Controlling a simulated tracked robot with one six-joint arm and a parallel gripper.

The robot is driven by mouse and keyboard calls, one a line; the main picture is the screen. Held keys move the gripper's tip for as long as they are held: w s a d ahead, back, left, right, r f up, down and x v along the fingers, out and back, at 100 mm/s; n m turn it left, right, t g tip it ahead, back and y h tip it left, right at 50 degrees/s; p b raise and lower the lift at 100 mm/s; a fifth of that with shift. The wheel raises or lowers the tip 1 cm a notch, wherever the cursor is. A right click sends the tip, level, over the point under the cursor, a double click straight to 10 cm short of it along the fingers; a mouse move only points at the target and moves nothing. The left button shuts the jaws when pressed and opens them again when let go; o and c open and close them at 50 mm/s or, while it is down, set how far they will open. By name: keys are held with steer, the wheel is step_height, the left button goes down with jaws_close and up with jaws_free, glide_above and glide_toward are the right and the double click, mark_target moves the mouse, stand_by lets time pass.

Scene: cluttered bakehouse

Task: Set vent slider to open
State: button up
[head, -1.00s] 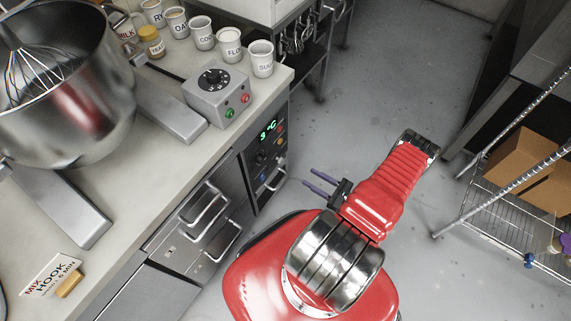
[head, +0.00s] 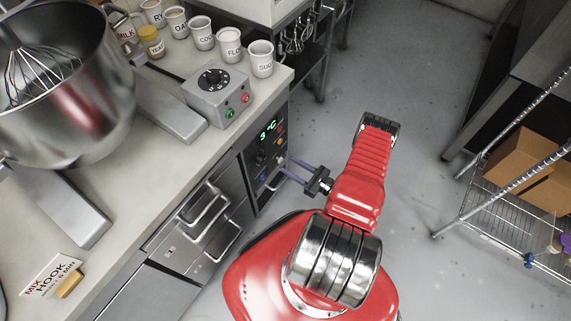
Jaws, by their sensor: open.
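A dark control panel (head: 266,148) is set in the front of the counter, with a green "3°C" display (head: 267,130), a knob and small buttons. A pale handle-like part (head: 274,181) shows low on it. I cannot tell which part is the vent slider; it is too small or partly hidden. My gripper (head: 287,168) has two purple-grey fingers, spread apart and empty. They point left at the lower part of the panel and overlap its right edge in the head view. Whether they touch it I cannot tell.
On the counter (head: 130,205) stand a mixer bowl (head: 75,110), a grey dial box (head: 218,95) and several labelled cups. Drawers with steel handles (head: 207,205) lie left of the panel. A wire shelf (head: 480,205) with cardboard boxes stands right. The floor between is clear.

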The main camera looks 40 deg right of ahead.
mark_target(279, 160)
steer(key=shift+x, duration=1.45)
jaws_close()
